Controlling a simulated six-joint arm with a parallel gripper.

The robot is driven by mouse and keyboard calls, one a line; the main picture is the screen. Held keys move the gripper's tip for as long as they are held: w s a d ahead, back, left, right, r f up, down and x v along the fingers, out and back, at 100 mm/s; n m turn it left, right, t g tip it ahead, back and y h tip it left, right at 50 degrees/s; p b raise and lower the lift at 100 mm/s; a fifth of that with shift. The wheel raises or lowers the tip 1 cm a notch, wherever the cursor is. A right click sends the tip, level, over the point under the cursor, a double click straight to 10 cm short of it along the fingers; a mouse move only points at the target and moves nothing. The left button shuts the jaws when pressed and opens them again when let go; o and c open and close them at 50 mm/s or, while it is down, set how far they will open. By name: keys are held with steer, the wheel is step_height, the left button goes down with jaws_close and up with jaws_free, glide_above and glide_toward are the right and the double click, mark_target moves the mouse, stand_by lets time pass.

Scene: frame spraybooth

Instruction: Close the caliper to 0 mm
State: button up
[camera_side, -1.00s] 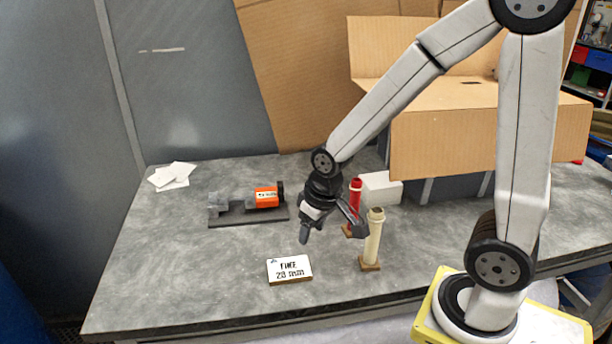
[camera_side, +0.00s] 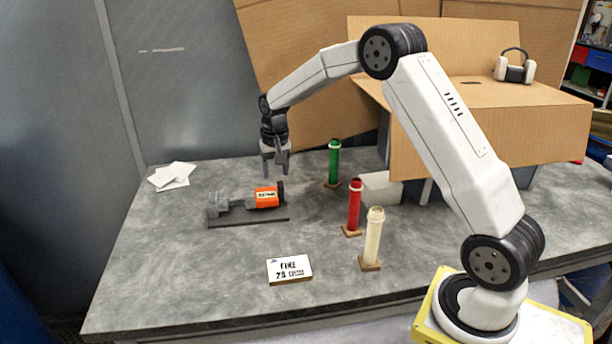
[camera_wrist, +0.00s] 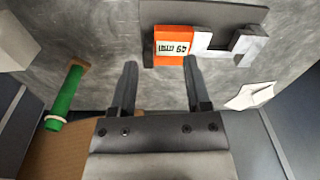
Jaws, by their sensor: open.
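The caliper (camera_side: 230,204) lies on a dark base plate (camera_side: 250,220) on the grey table. It has grey jaws at its left end and an orange body (camera_side: 267,197) with a display at its right end. In the wrist view the orange body (camera_wrist: 172,41) shows its display, seemingly reading about 49, upside down; the grey jaws (camera_wrist: 232,46) stand apart with a gap. My gripper (camera_side: 275,170) is open and empty, above and behind the orange body. In the wrist view my gripper's fingertips (camera_wrist: 160,65) point toward the orange body, apart from each other.
A green tube (camera_side: 334,163), a red tube (camera_side: 354,206) and a cream tube (camera_side: 373,238) stand right of the caliper. A sign (camera_side: 289,269) lies in front. White papers (camera_side: 172,175) lie at the back left. A cardboard box (camera_side: 490,125) fills the back right.

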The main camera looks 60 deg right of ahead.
steer(key=m, duration=0.2)
glide_above(280, 183)
steer(key=shift+f+g, duration=0.3)
steer(key=shift+f, duration=0.3)
steer(key=shift+a+f, duration=0.1)
steer(key=shift+f, duration=3.75)
jaws_close()
